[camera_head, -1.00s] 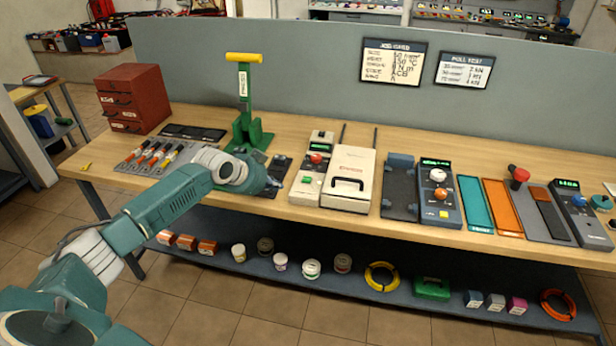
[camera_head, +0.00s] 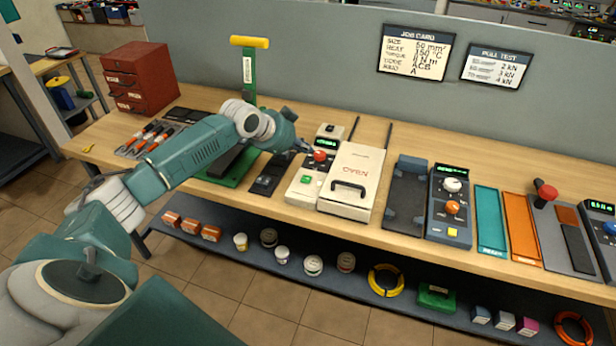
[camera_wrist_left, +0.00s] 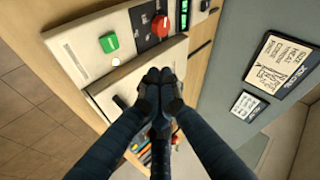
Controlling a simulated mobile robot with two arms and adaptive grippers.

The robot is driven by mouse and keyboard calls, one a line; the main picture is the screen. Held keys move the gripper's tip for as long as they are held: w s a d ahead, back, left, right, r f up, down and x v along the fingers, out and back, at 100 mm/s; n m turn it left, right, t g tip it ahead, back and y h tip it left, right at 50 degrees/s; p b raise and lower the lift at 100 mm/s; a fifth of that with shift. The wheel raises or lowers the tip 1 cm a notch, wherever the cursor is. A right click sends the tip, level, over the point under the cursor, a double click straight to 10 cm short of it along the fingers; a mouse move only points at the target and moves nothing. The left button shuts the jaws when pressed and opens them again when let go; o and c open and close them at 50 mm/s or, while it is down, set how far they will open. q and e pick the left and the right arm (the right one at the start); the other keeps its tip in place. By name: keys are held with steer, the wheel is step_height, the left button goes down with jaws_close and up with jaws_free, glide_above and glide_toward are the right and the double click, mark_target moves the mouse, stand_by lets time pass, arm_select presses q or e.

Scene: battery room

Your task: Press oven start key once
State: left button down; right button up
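The oven is a white unit on the bench: a control panel (camera_head: 303,185) on the left and a lidded box (camera_head: 352,180) with a black handle on the right. A green key (camera_head: 306,180) sits low on the panel, with a red knob (camera_head: 320,156) and a lit green display (camera_head: 326,143) above it. My left gripper (camera_head: 306,147) is over the panel's upper part, close to the red knob. In the left wrist view its fingertips (camera_wrist_left: 158,76) are together and empty, apart from the green key (camera_wrist_left: 109,43) and red knob (camera_wrist_left: 161,25). My right gripper is not in view.
A green press with a yellow handle (camera_head: 249,42) stands behind my left forearm. A dark tray (camera_head: 405,188) and another panel with knobs (camera_head: 450,205) lie right of the oven. A grey partition (camera_head: 310,60) closes the back.

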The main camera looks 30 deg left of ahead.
arm_select(q)
steer(key=f+b, duration=0.3)
steer(key=f, duration=0.1)
steer(key=shift+w, duration=0.2)
steer(key=b, duration=0.4)
glide_above(305, 180)
step_height(305, 180, down, 4)
steer(key=shift+f, duration=0.55)
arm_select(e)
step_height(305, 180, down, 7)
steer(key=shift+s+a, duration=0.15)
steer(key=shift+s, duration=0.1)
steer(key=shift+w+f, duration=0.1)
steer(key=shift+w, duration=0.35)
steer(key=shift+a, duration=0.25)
